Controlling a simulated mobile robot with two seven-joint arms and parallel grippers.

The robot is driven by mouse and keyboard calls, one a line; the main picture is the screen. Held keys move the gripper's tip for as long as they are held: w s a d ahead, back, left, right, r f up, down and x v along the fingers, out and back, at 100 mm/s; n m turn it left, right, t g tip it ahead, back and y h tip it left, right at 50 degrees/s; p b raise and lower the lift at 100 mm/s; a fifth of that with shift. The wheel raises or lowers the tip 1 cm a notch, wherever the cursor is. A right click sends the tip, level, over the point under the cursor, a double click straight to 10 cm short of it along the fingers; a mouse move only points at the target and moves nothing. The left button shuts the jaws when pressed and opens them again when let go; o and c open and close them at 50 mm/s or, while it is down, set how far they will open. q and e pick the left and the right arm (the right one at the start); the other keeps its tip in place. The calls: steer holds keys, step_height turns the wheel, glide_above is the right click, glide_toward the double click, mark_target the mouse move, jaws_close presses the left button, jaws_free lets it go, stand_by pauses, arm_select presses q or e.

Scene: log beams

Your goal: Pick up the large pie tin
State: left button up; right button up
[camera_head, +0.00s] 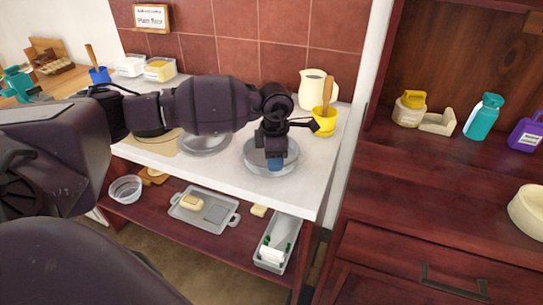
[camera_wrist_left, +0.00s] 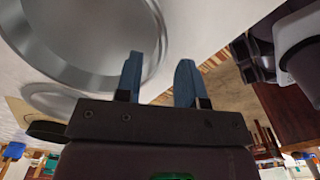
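A round grey metal pie tin (camera_head: 258,167) sits on the white counter near its front edge. It fills the upper left of the left wrist view (camera_wrist_left: 85,35). A second round metal tin (camera_head: 203,146) lies to its left, partly under my arm, and shows lower in the wrist view (camera_wrist_left: 45,100). I cannot tell for sure which is larger. My left gripper (camera_head: 276,163) points down over the right-hand tin at its near side. In the wrist view its blue fingers (camera_wrist_left: 158,78) are apart, with the tin's rim close to them; contact is unclear. My right gripper is out of view.
A yellow cup (camera_head: 324,122) with a wooden-handled tool and a cream pitcher (camera_head: 312,90) stand behind the tin. The shelf below holds a grey tray (camera_head: 212,218), a glass bowl (camera_head: 125,189) and a long bin (camera_head: 275,245). A dark red cabinet (camera_head: 440,180) stands right.

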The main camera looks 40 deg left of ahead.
arm_select(q)
step_height(320, 180, down, 4)
steer(key=shift+a+r, duration=0.1)
steer(key=shift+c, duration=0.2)
steer(key=shift+r, duration=0.1)
jaws_close()
